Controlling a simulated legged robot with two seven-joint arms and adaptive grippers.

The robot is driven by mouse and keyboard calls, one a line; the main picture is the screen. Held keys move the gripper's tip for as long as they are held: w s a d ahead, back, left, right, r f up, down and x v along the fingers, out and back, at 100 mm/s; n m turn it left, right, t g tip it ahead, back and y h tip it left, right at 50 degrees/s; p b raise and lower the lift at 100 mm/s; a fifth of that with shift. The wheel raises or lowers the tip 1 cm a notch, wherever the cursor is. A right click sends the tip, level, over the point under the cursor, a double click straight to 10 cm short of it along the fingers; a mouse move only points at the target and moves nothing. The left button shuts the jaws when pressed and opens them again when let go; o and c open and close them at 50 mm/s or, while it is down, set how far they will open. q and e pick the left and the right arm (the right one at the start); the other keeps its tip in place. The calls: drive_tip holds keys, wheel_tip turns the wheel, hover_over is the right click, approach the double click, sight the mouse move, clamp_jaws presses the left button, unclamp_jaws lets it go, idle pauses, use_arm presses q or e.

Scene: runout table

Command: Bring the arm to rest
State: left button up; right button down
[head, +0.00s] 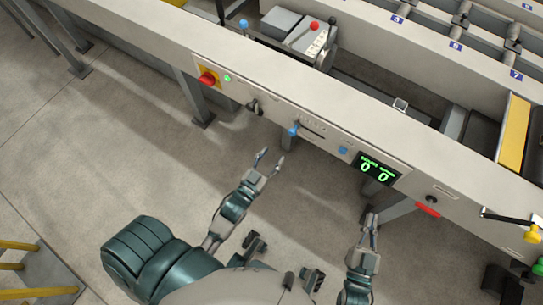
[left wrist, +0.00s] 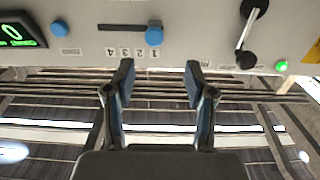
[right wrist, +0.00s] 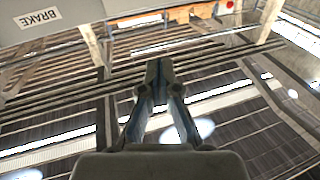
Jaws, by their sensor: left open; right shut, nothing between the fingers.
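My left gripper (head: 271,157) is open and empty in the head view, over the floor just in front of the table's front panel (head: 285,112). In the left wrist view its two fingers (left wrist: 160,78) stand apart, below a blue-knobbed slider (left wrist: 154,35) with a numbered scale. My right gripper (head: 370,218) is shut and empty, near the panel below the green counter display (head: 378,168). In the right wrist view its fingertips (right wrist: 159,68) meet with nothing between them. Neither gripper visibly touches a control.
The panel carries a red knob on a yellow plate (head: 207,79), a black lever (head: 253,106), a blue button (head: 343,150) and a red handle (head: 427,210). Table legs stand beneath.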

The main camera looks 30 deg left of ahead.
use_arm(q)
drive_tip(key=shift+d+r, duration=0.1)
idle(0.4)
